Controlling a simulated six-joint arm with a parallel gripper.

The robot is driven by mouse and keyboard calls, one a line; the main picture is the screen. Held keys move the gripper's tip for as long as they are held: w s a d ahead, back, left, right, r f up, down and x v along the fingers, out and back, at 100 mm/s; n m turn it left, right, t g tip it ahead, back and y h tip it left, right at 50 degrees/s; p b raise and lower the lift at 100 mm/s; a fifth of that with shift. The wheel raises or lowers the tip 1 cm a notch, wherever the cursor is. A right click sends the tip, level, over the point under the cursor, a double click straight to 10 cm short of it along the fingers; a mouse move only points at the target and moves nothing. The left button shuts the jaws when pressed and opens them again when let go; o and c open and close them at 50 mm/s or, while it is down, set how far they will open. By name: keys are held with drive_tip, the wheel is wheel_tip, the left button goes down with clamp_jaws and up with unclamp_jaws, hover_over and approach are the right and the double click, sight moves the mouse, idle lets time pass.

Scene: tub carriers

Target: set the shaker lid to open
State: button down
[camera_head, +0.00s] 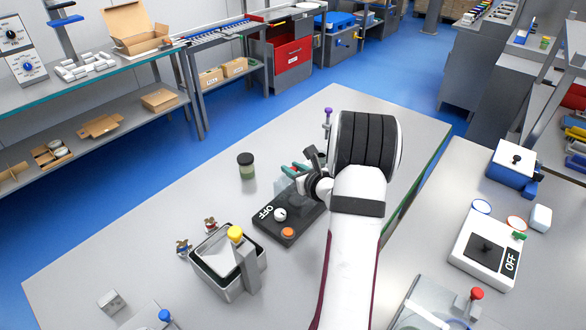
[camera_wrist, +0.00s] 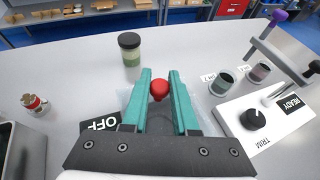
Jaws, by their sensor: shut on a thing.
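The shaker looks like the dark unit marked OFF (camera_head: 272,229), with a white knob and an orange button on top. Its OFF label also shows in the wrist view (camera_wrist: 98,124). At its far end is a pale see-through part (camera_head: 281,187), which may be the lid. In the wrist view a red ball knob (camera_wrist: 159,90) sits between the green fingers of my gripper (camera_wrist: 161,76). My gripper (camera_head: 292,171) is shut on this knob, above the unit's far end. My fingers and wrist hide most of the lid, so its angle cannot be told.
A dark-lidded jar of green stuff (camera_wrist: 130,50) stands beyond my gripper. A white unit with a TRIM dial (camera_wrist: 254,120), two cups and a purple-knobbed lever (camera_wrist: 278,17) stand to its right. A metal tub (camera_head: 229,262) with a yellow knob is nearer.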

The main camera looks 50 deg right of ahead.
drive_tip(key=s, duration=1)
drive_tip(key=shift+s, duration=0.25)
drive_tip(key=c, duration=0.7)
unclamp_jaws()
drive_tip(key=v, duration=1.5)
drive_tip(key=shift+s+a+r, duration=0.2)
drive_tip(key=shift+s+a, duration=0.05)
